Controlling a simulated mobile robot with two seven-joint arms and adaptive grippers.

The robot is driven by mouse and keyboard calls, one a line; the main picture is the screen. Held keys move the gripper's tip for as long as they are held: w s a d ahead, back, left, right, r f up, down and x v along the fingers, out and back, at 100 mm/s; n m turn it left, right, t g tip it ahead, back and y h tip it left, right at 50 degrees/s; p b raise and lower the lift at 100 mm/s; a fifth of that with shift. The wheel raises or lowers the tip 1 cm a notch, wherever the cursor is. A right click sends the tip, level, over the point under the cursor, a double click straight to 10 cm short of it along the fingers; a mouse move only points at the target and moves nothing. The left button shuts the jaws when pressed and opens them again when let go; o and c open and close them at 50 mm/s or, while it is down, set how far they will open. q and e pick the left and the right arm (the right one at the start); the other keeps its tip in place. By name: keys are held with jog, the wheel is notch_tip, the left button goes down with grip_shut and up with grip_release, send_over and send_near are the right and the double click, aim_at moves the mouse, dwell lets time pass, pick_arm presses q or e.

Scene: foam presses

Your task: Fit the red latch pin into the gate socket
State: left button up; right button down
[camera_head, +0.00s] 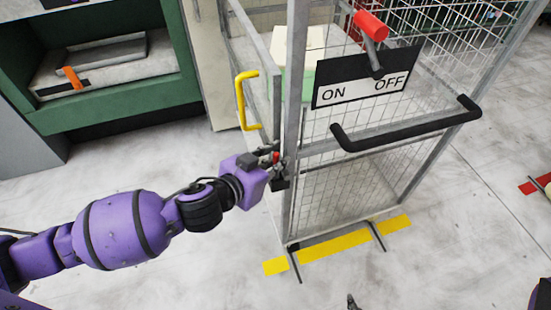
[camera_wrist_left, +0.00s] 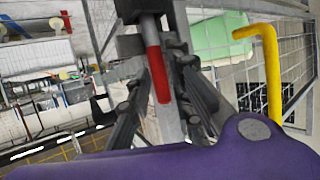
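The red latch pin (camera_wrist_left: 158,75) shows in the left wrist view as a red grip with a grey metal shaft above it. The shaft's upper end meets a dark bracket on the gate post, seemingly the gate socket (camera_wrist_left: 130,45); how deep it sits is hidden. My left gripper (camera_wrist_left: 162,72) has its fingers closed in on both sides of the red grip. In the head view, my left gripper (camera_head: 274,162) is at the cage's front corner post, with a bit of red between its fingers. A small dark tip at the bottom edge may be my right gripper (camera_head: 352,302).
The mesh cage (camera_head: 345,190) stands ahead, with a yellow handle (camera_head: 241,100), a black bar handle (camera_head: 400,133), an ON/OFF plate (camera_head: 345,80) and a red-knobbed lever (camera_head: 370,26). A green shelf (camera_head: 120,112) stands at left.

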pick_arm(q)
jog(key=shift+r, duration=0.3)
jog(key=v, duration=1.2)
jog(key=shift+f, duration=0.15)
jog(key=s+a+f+n+y, duration=0.2)
jog(key=s+a+f, duration=0.1)
jog(key=f, duration=0.6)
jog(key=s+a+f+n+y, duration=0.2)
jog(key=s+a+f+n, duration=0.1)
jog(key=f, duration=0.7)
jog(key=s+a+f+n+g+y, duration=0.1)
jog(key=s+a+f+y, duration=0.1)
jog(key=s+f, duration=0.3)
jog(key=s+a+f+n+g+y, duration=0.1)
jog(key=s+a+f, duration=0.4)
jog(key=s, duration=0.5)
jog(key=shift+a+f+g+y, duration=0.3)
jog(key=shift+f+y, duration=0.1)
jog(key=shift+f, duration=0.35)
